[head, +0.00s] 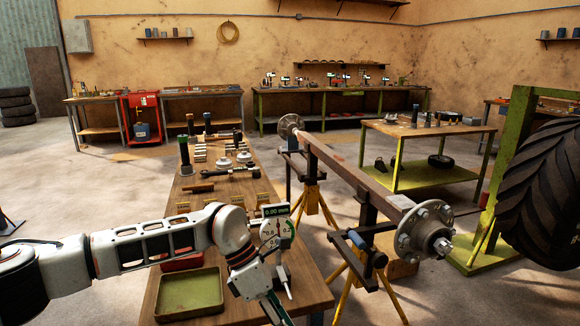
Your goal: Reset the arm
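My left arm (155,245) comes in from the left and reaches over the front of the wooden workbench (240,300), bent down at the wrist. My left gripper (276,308) points down at the bottom edge of the picture. Its fingertips are not clear, so I cannot tell if it is open or shut. A measuring gauge (278,228) with a green display reading 0.00 mm shows right beside the wrist; I cannot tell whether it stands on the bench or touches the arm. My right arm and gripper are not in view.
A green tray (190,293) lies below my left forearm. Tools and parts line the bench behind it. A trailer axle (350,172) with a hub (425,230) rests on yellow stands to the right. A large tyre (545,190) stands at the far right.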

